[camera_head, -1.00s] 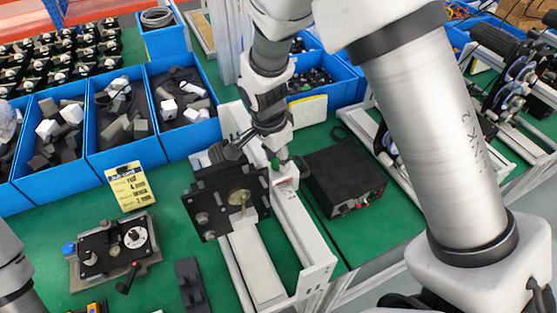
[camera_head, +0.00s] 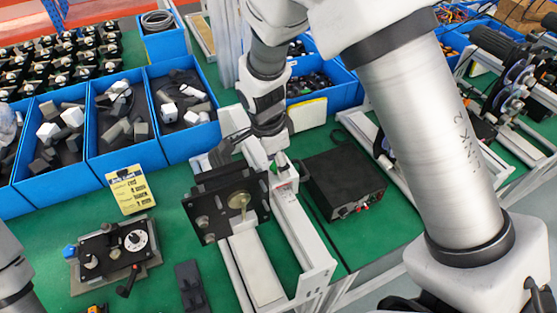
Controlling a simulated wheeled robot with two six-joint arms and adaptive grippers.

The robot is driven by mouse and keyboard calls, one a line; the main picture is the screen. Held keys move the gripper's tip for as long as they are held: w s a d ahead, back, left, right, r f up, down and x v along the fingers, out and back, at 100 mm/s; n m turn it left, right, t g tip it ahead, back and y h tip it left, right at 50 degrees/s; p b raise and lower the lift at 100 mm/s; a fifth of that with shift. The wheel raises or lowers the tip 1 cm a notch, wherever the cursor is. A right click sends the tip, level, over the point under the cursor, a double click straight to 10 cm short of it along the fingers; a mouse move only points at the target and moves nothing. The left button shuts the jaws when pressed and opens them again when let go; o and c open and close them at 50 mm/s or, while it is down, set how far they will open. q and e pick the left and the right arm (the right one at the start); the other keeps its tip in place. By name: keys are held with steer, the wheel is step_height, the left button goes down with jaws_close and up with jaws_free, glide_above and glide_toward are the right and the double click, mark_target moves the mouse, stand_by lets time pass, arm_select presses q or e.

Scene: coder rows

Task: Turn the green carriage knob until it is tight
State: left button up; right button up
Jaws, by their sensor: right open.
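A small green spot, which looks like the green carriage knob (camera_head: 281,160), shows on the white carriage block (camera_head: 287,180) on the light rail. My right arm comes down from the top to just above and left of it. My right gripper (camera_head: 226,156) is open, mostly hidden behind the dark square plate (camera_head: 207,210) with a brass disc (camera_head: 238,199). Its fingertips are not clearly visible, and I cannot tell whether they touch anything. My left gripper is out of view; only part of my left arm shows at the lower left edge.
A black box (camera_head: 342,182) with red terminals stands right of the rail. A dial fixture (camera_head: 112,250) and yellow card (camera_head: 130,189) lie left. Blue bins (camera_head: 130,160) line the back. Green bench surface (camera_head: 165,220) is clear between fixture and plate.

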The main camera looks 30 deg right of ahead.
steer(key=n+p, duration=0.1)
steer(key=n, duration=0.3)
steer(key=n+p, duration=0.1)
steer(key=n, duration=0.1)
steer(key=shift+s+r+t+p, duration=0.15)
steer(key=shift+r+t+p, duration=0.2)
steer(key=shift+t, duration=0.05)
steer(key=n, duration=0.3)
steer(key=shift+d+f+y+p, duration=0.1)
steer(key=shift+f+y+p, duration=0.15)
steer(key=shift+y+p, duration=0.1)
steer(key=shift+n+t, duration=0.3)
steer(key=shift+n, duration=0.6)
steer(key=n, duration=0.4)
steer(key=shift+n+y, duration=0.3)
steer(key=shift+y, duration=0.05)
steer(key=shift+f+n+b, duration=0.25)
steer(key=shift+n+b, duration=0.25)
steer(key=shift+n, duration=0.2)
steer(key=shift+d+n+b, duration=0.1)
steer(key=shift+n+b, duration=0.25)
steer(key=shift+n, duration=0.05)
steer(key=shift+r, duration=0.2)
